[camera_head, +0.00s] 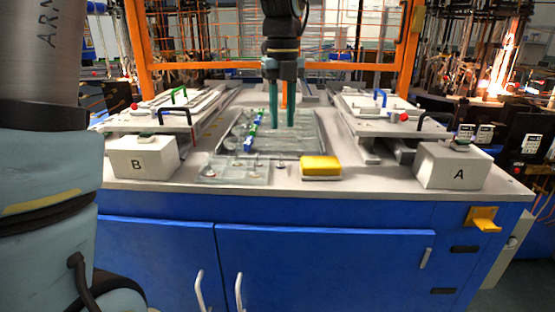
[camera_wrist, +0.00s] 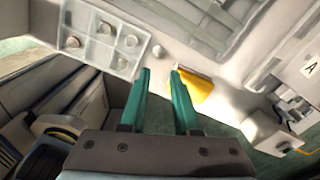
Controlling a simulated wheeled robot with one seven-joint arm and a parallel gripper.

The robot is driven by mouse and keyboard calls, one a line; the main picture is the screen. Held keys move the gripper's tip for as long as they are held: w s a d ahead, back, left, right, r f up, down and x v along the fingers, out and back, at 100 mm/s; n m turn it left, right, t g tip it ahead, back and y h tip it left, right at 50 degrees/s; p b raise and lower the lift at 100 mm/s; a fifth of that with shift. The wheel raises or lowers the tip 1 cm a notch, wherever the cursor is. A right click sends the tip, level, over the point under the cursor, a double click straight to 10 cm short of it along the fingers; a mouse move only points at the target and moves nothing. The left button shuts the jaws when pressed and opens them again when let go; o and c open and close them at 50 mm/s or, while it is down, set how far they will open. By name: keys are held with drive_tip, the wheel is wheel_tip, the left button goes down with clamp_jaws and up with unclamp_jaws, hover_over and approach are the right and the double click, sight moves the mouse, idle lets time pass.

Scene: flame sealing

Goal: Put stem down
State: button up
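My gripper (camera_head: 282,124) hangs pointing down above the middle of the worktop, its two green fingers apart. In the wrist view the gripper (camera_wrist: 160,72) is also open, with nothing between the fingertips. I cannot tell for sure which thing is the stem. Several small round pieces sit in a clear compartment tray (camera_head: 208,178), which also shows in the wrist view (camera_wrist: 88,50). A single small round piece (camera_wrist: 158,51) lies on the worktop just outside the tray, apart from the fingers.
A yellow block (camera_head: 320,166) lies at the worktop's front, right of the tray. A clear plate (camera_head: 300,138) with blue and green pieces lies behind. Box B (camera_head: 143,158) stands left and box A (camera_head: 453,166) right. Slide fixtures with handles flank the middle.

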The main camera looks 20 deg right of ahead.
sight(281, 153)
wheel_tip(281, 153, down, 9)
drive_tip(key=shift+a+f+p, duration=0.1)
drive_tip(key=shift+p, duration=0.75)
clamp_jaws()
